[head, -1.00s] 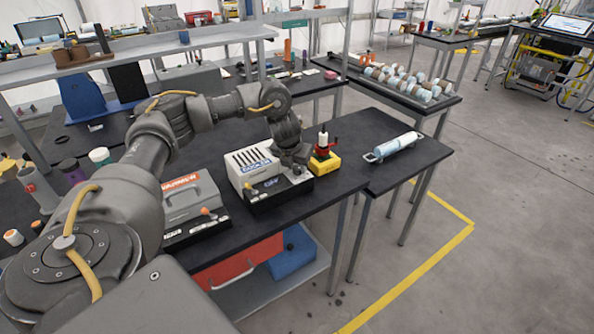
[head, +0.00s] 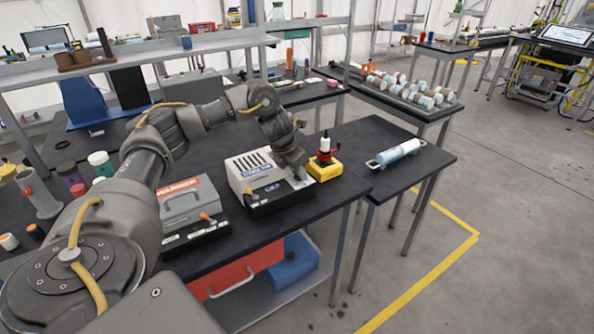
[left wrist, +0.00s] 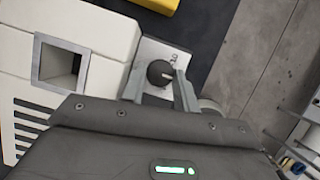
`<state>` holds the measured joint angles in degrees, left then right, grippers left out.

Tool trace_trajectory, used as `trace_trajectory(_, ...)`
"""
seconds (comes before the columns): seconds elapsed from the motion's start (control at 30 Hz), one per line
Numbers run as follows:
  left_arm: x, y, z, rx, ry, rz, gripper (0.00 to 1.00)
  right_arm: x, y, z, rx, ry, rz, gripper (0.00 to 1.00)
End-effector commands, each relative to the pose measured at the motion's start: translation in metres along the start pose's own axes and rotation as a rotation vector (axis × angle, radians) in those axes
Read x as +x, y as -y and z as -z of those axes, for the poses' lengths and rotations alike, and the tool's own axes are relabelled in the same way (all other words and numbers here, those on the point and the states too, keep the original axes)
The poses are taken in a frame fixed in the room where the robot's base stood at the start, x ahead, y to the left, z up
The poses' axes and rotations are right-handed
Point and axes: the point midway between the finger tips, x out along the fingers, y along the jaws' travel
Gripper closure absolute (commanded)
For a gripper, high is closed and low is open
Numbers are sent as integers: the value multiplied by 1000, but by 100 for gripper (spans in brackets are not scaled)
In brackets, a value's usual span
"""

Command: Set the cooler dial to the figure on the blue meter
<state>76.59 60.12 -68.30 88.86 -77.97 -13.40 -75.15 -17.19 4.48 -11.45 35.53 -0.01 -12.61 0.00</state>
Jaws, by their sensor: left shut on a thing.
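The cooler (head: 240,175) is a white box with dark slots, a blue label and a dark front, standing on the black table. Its dial (left wrist: 160,73) is a dark round knob with a pale mark, on a light plate in the left wrist view. My left gripper (head: 300,178) is at the cooler's right end. In the left wrist view its fingers (left wrist: 158,88) stand on either side of the knob and are shut on it. The figures around the dial are mostly hidden or too small to read. I cannot make out a blue meter's figure. My right gripper is not in view.
The grey warmer (head: 187,205) with an orange label stands left of the cooler. A yellow block (head: 325,170) with a red and white top stands close to its right. A white-blue cylinder (head: 398,152) lies on the right table, which is otherwise clear.

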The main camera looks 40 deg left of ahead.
Motion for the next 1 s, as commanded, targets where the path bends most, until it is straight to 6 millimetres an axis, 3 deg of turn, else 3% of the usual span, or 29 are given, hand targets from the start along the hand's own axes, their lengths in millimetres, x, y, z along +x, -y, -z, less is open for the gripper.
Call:
trace_trajectory(0.2,0,0,0,-1,-1,-1,93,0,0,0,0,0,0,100)
trace_trajectory(0.23,0,0,0,-1,-1,-1,69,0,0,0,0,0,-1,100)
trace_trajectory(0.4,0,-1,0,-1,-1,-2,48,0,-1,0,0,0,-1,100)
trace_trajectory(1.0,-1,-3,0,-6,3,-6,48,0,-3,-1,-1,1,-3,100)
